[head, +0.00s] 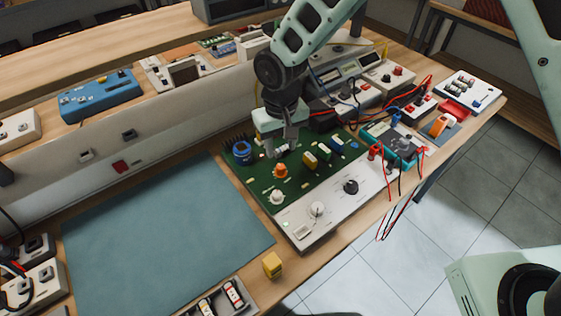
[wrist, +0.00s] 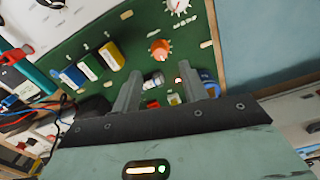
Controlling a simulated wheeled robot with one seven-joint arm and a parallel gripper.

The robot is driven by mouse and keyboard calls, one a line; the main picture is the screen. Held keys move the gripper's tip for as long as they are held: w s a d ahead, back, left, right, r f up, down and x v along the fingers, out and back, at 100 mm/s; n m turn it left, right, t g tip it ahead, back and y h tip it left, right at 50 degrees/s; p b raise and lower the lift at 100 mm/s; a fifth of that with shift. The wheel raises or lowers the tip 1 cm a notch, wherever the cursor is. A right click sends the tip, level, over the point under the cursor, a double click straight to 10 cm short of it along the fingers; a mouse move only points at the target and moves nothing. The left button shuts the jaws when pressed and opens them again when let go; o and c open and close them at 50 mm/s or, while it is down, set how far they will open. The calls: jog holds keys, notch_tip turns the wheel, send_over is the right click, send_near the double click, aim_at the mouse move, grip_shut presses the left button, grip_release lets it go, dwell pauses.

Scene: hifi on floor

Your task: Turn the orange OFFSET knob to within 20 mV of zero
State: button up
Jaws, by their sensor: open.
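The orange OFFSET knob (head: 281,170) stands on the green circuit board (head: 258,182) in the head view, left of centre. It also shows in the wrist view (wrist: 160,49), just beyond my fingertips and apart from them. My gripper (head: 284,146) is over the board, a little behind the knob. In the wrist view my gripper (wrist: 160,72) has its two fingers spread, with nothing held between them. A teal multimeter (head: 401,149) lies right of the board. Its reading is too small to make out.
A white knob (head: 277,197) stands close in front of the orange one. Yellow and blue parts and a blue coil (head: 241,151) rise from the board. A grey panel with a black knob (head: 351,187) borders it. Red and black leads run at the right. The blue mat (head: 160,235) is clear.

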aim_at(281, 166)
notch_tip(281, 166, down, 8)
jog(key=shift+f+p, duration=0.1)
jog(key=shift+p, duration=0.65)
grip_shut()
